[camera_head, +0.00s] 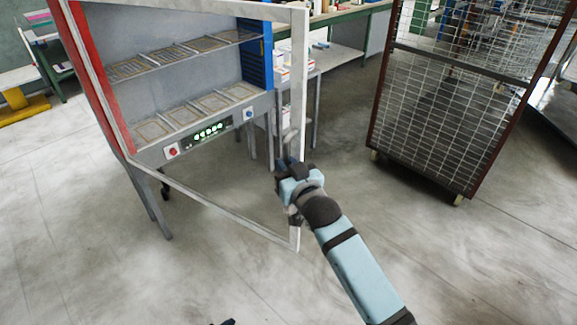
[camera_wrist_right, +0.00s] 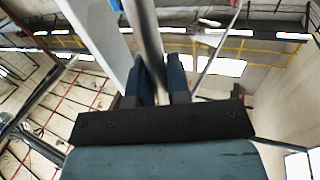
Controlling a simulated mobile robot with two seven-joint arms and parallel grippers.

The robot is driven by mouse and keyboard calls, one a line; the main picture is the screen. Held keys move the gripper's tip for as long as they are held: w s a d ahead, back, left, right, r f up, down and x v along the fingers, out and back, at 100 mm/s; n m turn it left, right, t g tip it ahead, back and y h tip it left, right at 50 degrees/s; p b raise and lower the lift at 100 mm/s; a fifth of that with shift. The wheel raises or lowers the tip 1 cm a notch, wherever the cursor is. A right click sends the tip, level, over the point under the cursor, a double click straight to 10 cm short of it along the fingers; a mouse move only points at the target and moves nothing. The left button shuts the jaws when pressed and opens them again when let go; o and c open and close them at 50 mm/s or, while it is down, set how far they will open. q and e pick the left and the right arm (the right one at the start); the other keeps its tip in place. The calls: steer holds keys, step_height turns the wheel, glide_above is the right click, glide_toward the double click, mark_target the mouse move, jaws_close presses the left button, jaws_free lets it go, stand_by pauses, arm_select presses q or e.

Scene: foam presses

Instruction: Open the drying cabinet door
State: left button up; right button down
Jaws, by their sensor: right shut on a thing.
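The drying cabinet (camera_head: 190,56) stands at the upper left, with a red side, a blue side and shelves of trays inside. Its pale framed door (camera_head: 222,213) stands swung out from the cabinet, hinged on the red side, and I see the shelves through it. My right gripper (camera_head: 287,166) is shut on the grey upright door handle (camera_head: 291,139) at the door's free edge. The right wrist view shows the handle bar (camera_wrist_right: 148,40) between the fingers (camera_wrist_right: 160,75), beside the white door edge (camera_wrist_right: 98,35). A small dark part at the bottom edge of the head view may be my left gripper.
A wire-mesh trolley (camera_head: 440,105) with a dark red frame stands at the right, apart from the door. A small table with white boxes (camera_head: 299,70) stands behind the door's free edge. The grey floor (camera_head: 120,265) in front is clear.

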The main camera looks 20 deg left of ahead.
steer(key=shift+r, duration=0.1)
stand_by(0.3)
steer(key=c, duration=1.1)
jaws_free()
steer(key=shift+s, duration=0.1)
steer(key=b+v, duration=0.2)
steer(key=v, duration=1.1)
steer(key=shift+s+d, duration=0.25)
steer(key=shift+s, duration=0.05)
